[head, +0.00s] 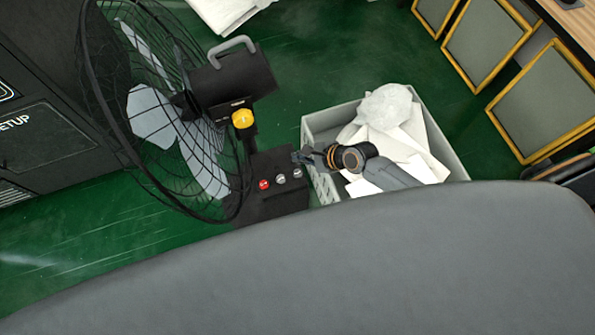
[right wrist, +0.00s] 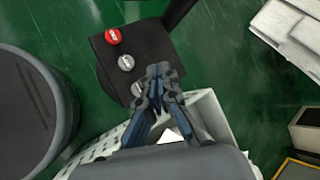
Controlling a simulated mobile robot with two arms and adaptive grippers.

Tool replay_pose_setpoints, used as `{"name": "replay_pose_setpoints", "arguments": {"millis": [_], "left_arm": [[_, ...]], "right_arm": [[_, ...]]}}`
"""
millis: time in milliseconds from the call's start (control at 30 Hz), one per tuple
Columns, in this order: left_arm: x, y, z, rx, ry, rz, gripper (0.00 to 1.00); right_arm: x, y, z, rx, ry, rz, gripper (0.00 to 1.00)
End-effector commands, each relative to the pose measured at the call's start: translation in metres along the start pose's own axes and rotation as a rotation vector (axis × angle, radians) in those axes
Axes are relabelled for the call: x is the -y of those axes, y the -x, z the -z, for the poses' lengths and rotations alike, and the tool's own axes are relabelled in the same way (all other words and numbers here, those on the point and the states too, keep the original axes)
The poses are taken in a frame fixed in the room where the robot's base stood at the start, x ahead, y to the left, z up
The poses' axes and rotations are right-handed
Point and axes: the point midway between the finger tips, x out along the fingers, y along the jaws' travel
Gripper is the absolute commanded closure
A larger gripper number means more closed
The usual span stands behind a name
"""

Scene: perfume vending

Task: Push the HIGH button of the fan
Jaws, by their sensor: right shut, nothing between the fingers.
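The black fan (head: 232,75) with a wire cage stands on the floor at the left of the head view. Its dark base (head: 268,207) carries a red button (head: 264,184), a middle grey button (head: 281,179) and an end grey button (head: 297,173). The labels are too small to read. My right gripper (head: 302,156) is shut and empty, close to the end grey button. In the right wrist view, the shut fingertips (right wrist: 160,72) lie beside that button (right wrist: 137,88) and partly hide it. I cannot tell whether they touch it. My left gripper is out of view.
A grey crate (head: 455,165) with white papers and a crumpled clear bag stands right of the fan base, beneath my right arm. A black cabinet (head: 40,130) is at the left. Yellow-framed panels (head: 545,105) stand at the right. Green floor is open behind the crate.

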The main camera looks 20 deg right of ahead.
Motion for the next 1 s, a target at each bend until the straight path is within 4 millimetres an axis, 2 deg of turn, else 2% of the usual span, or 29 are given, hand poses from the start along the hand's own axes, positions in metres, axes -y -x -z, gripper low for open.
{"name": "replay_pose_setpoints", "arguments": {"millis": [267, 567, 800, 1000], "left_arm": [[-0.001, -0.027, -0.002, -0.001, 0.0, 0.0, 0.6], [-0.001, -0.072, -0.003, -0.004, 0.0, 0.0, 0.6], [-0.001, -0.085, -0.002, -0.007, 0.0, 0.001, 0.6], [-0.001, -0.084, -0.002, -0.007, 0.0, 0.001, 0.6]], "right_arm": [[-0.013, -0.018, 0.013, -0.001, 0.003, 0.0, 1.0], [-0.034, -0.047, 0.035, -0.001, 0.003, 0.0, 1.0], [-0.043, -0.06, 0.044, -0.001, 0.001, 0.0, 1.0], [-0.044, -0.06, 0.044, -0.001, 0.002, 0.0, 1.0]]}}
